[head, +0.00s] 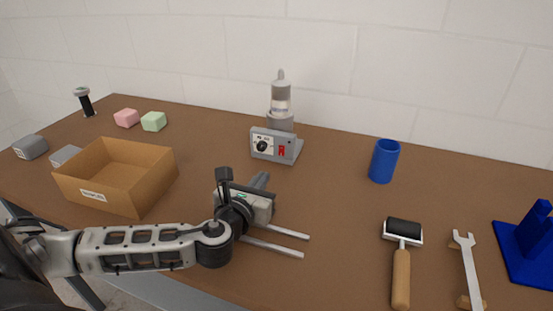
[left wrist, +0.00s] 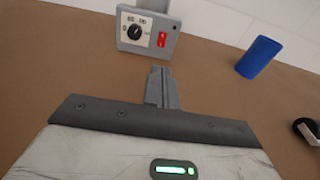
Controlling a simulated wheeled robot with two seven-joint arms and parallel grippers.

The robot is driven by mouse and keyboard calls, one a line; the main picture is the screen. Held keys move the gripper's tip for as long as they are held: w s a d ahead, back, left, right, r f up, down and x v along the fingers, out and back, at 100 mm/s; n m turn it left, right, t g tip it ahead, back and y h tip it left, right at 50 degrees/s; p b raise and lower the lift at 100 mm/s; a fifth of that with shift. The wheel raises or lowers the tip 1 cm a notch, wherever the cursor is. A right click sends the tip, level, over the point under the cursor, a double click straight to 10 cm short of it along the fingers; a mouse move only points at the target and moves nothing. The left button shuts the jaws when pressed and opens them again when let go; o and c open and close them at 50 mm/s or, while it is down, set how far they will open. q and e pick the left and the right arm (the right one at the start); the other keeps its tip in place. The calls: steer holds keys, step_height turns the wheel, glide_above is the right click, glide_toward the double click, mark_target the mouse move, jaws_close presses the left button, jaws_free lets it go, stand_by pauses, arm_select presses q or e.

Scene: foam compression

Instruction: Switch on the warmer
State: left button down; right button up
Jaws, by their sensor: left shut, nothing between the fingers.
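The warmer (head: 297,152) stands at the back middle of the table, a grey box with a black dial (head: 263,145) and a red rocker switch (head: 282,150) on its front. The left wrist view shows the dial (left wrist: 134,31) and switch (left wrist: 162,40) at the top; I cannot tell the switch's position. My left gripper (head: 263,177) is shut and empty, pointing towards the warmer and apart from it. Its closed fingers (left wrist: 161,72) lie below the switch in the left wrist view. My right gripper is not in view.
An open cardboard box (head: 160,163) is at left, with pink (head: 127,117) and green (head: 153,121) blocks behind. A blue cup (head: 384,161), roller (head: 402,233), wrench (head: 468,258) and blue stand (head: 532,245) are at right. The table between gripper and warmer looks clear.

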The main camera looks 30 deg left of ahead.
mark_target(281, 155)
arm_select(q)
steer(key=x, duration=1)
steer(key=shift+w+f, duration=0.1)
steer(key=shift+w, duration=0.05)
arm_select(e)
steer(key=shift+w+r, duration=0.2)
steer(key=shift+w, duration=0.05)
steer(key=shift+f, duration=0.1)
